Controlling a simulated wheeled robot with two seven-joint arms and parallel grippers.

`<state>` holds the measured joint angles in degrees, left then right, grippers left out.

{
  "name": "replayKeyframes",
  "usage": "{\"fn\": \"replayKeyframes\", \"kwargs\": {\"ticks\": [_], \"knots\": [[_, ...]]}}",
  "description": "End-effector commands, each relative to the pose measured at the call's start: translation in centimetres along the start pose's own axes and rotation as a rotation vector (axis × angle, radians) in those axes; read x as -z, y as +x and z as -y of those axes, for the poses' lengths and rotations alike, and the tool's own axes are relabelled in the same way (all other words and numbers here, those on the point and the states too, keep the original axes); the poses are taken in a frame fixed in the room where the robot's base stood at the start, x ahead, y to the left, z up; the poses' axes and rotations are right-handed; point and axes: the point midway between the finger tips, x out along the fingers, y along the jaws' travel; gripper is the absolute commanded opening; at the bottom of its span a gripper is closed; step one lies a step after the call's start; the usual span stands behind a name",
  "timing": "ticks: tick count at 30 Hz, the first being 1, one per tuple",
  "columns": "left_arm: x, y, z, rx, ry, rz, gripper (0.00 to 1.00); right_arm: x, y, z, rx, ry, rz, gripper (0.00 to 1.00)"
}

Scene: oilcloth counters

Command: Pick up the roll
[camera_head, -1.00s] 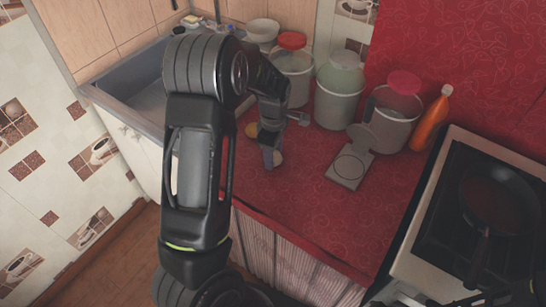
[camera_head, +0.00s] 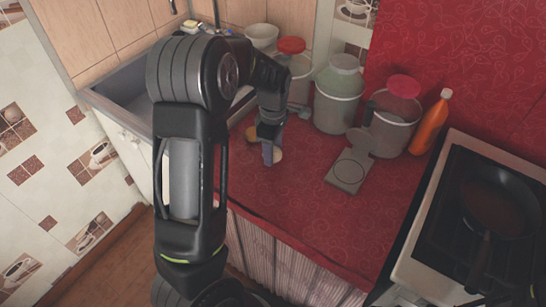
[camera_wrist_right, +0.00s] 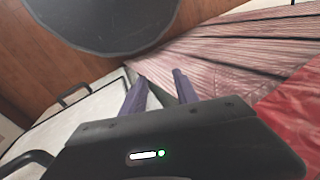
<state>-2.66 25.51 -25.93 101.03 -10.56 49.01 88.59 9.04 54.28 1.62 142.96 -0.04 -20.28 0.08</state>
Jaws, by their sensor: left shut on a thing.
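My left gripper (camera_head: 268,152) is low over the red counter near the sink and shut on the roll. The roll (camera_head: 278,155) shows only as a small pale patch beside the fingers, which hide most of it. I cannot tell whether it is clear of the counter. A small yellowish thing (camera_head: 251,132) shows just behind the gripper. In the right wrist view my right gripper (camera_wrist_right: 158,88) has its two purple fingers apart, with nothing between them.
Several pots and containers stand along the back of the red counter (camera_head: 310,205), with an orange bottle (camera_head: 430,122) near the stove (camera_head: 440,200). A pan (camera_head: 495,200) sits on the stove. A flat grey scale-like thing (camera_head: 349,170) lies right of the gripper. The counter's front is clear.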

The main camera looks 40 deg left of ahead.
Motion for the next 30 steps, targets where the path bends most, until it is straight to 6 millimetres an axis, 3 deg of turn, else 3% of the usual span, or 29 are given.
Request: {"fn": "replayKeyframes", "kwargs": {"ticks": [6,10,30], "knots": [[0.0,-4.2,-0.1,-0.003,0.0,0.002,0.12,0.0,0.4,-0.1,0.001,-0.001,-0.001,0.36],[0.0,-5.7,0.0,-0.001,0.001,0.001,0.12,0.0,0.5,-0.1,0.001,-0.001,-0.001,0.36],[0.0,-6.1,0.0,0.001,0.0,0.001,0.12,0.0,0.4,-0.1,0.001,-0.001,-0.001,0.36]]}}
